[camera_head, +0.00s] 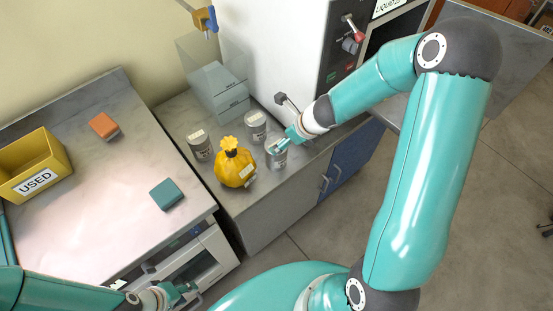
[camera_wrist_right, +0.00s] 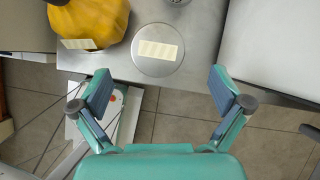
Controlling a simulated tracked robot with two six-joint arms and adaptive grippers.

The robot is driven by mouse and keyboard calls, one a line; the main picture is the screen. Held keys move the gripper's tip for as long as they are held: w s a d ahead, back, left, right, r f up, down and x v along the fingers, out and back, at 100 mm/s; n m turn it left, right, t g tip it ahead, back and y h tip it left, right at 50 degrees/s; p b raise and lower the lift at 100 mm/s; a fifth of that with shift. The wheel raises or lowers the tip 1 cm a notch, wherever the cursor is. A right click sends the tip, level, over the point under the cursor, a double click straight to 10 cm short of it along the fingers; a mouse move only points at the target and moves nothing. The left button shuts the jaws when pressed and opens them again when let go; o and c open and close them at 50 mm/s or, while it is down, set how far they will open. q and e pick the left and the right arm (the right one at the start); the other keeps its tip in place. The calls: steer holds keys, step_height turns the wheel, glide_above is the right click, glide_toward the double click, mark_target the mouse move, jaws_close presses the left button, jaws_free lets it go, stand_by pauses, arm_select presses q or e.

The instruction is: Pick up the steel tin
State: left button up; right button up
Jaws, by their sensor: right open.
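Three grey steel tins with pale labels stand on the grey counter in the head view: a left one (camera_head: 200,147), a back one (camera_head: 256,124) and a front right one (camera_head: 275,157). Their label text is too small to read. My right gripper (camera_head: 287,141) is at the front right tin and partly covers it. In the right wrist view, my right gripper (camera_wrist_right: 161,86) is open and empty, with a round labelled tin lid (camera_wrist_right: 157,49) ahead, between and beyond the fingertips. My left gripper (camera_head: 184,291) is low at the picture's bottom, apart from the tins; its jaws are unclear.
Clear boxes (camera_head: 217,88) and a white machine (camera_head: 283,45) stand behind. A yellow USED bin (camera_head: 32,163) is on the left bench.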

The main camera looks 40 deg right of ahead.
steer(key=shift+b+x, duration=0.35)
steer(key=shift+x, duration=0.75)
steer(key=b+x, duration=0.1)
steer(key=x, duration=0.1)
steer(key=b+x, duration=0.2)
steer(key=shift+a+f, duration=0.2)
steer(key=shift+f, duration=0.25)
steer(key=shift+w, duration=0.1)
steer(key=c, duration=1.5)
steer(key=shift+o, duration=0.2)
steer(key=shift+r, duration=0.15)
